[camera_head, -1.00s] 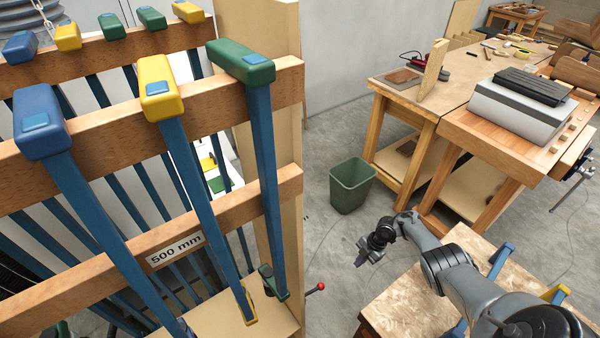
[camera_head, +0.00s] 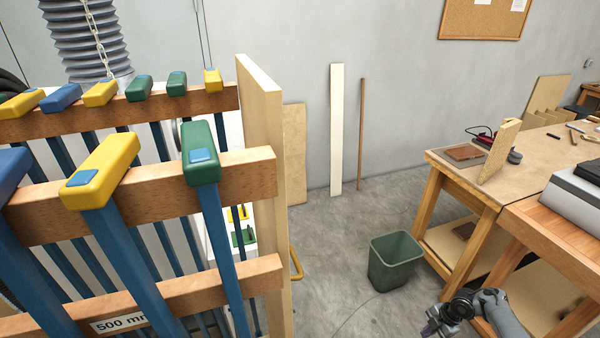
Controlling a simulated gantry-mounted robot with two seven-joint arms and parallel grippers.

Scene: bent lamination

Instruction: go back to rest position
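My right gripper (camera_head: 441,322) is at the bottom edge in the head view, on an arm that comes in from the lower right. It hangs over the floor, apart from the rack and the benches. Its fingers are small and partly cut off, so I cannot tell whether it is open or shut. I see nothing clearly held in it. My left gripper is not in view.
A wooden rack (camera_head: 255,172) fills the left side, hung with bar clamps, including a yellow one (camera_head: 103,170) and a green one (camera_head: 200,150). A green bin (camera_head: 395,262) and workbench (camera_head: 478,187) stand right. Floor between is clear.

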